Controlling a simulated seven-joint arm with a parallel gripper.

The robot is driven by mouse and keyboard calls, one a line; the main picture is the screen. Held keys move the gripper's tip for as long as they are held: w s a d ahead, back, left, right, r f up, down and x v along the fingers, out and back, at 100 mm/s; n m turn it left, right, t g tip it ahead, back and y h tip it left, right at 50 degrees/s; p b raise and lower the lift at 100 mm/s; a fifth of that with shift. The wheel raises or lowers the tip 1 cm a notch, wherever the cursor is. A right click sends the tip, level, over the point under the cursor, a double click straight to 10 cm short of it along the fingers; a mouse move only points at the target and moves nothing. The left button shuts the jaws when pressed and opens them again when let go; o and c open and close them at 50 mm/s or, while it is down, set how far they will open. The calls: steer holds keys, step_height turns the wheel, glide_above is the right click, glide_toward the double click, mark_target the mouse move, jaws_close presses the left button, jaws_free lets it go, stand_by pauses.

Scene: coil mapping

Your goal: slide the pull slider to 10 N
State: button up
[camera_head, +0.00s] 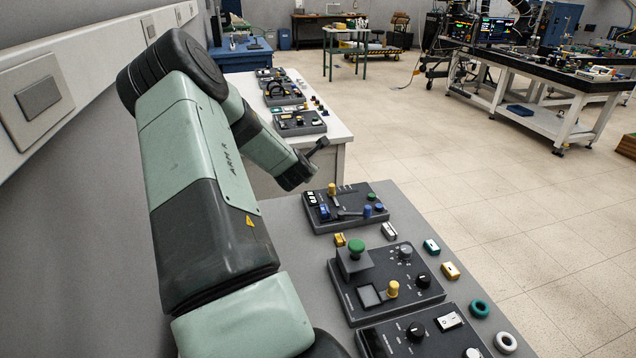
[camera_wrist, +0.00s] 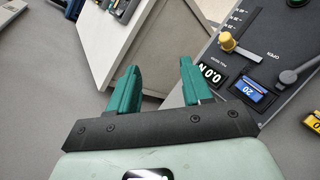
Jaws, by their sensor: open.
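The panel (camera_head: 378,210) with the pull slider is the dark box at the far end of the near bench. Its yellow slider knob (camera_head: 332,189) stands at the back left, and it also shows in the wrist view (camera_wrist: 228,42), beside a printed scale. In the wrist view the knob is right of the fingers.
A blue display (camera_wrist: 248,89) showing 20 and a grey lever (camera_wrist: 300,72) share the panel. Yellow (camera_head: 340,240) and white (camera_head: 389,231) blocks lie in front. A panel with a green knob (camera_head: 357,247) is nearer. A white bench (camera_head: 325,128) with more panels stands behind, across a gap.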

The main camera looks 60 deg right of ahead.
mark_target(332, 186)
steer(key=s+d+f+n, duration=0.1)
steer(key=s+f+n, duration=0.1)
steer(key=f, duration=0.1)
steer(key=s+d+f+n, duration=0.2)
steer(key=s+f+n, duration=0.1)
steer(key=f, duration=0.1)
steer(key=s+d+f+n+t, duration=0.1)
steer(key=s+d+f+n, duration=0.1)
steer(key=f, duration=0.1)
steer(key=shift+s+f+n, duration=0.3)
steer(key=shift+s, duration=0.05)
steer(key=shift+d+f, duration=0.15)
steer(key=x, duration=1)
steer(key=shift+w+d, duration=0.15)
steer(key=shift+w, duration=0.05)
jaws_close()
